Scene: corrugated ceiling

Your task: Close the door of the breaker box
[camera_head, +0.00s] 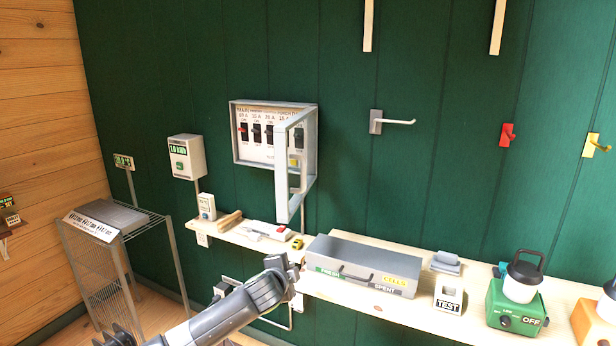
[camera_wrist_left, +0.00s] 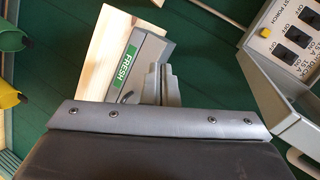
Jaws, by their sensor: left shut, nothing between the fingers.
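The breaker box (camera_head: 240,158) is a grey metal box on the green wall, with a row of black switches inside. Its door (camera_head: 284,176) is a grey frame hinged at the right side, standing open and swung out from the wall. In the left wrist view the box's switch panel (camera_wrist_left: 286,42) and the door (camera_wrist_left: 268,92) show at the right. My left gripper (camera_head: 292,268) is shut and empty, below the door and in front of the shelf, apart from the door. It also shows in the left wrist view (camera_wrist_left: 160,72). My right gripper is in neither view.
A wooden shelf (camera_head: 455,312) runs below the box. It carries a grey case (camera_head: 362,256) labelled FRESH and SPENT, a TEST block (camera_head: 448,297) and a green lantern (camera_head: 517,300). A wire rack (camera_head: 110,262) stands at the left. Wall hooks (camera_head: 390,121) are right of the box.

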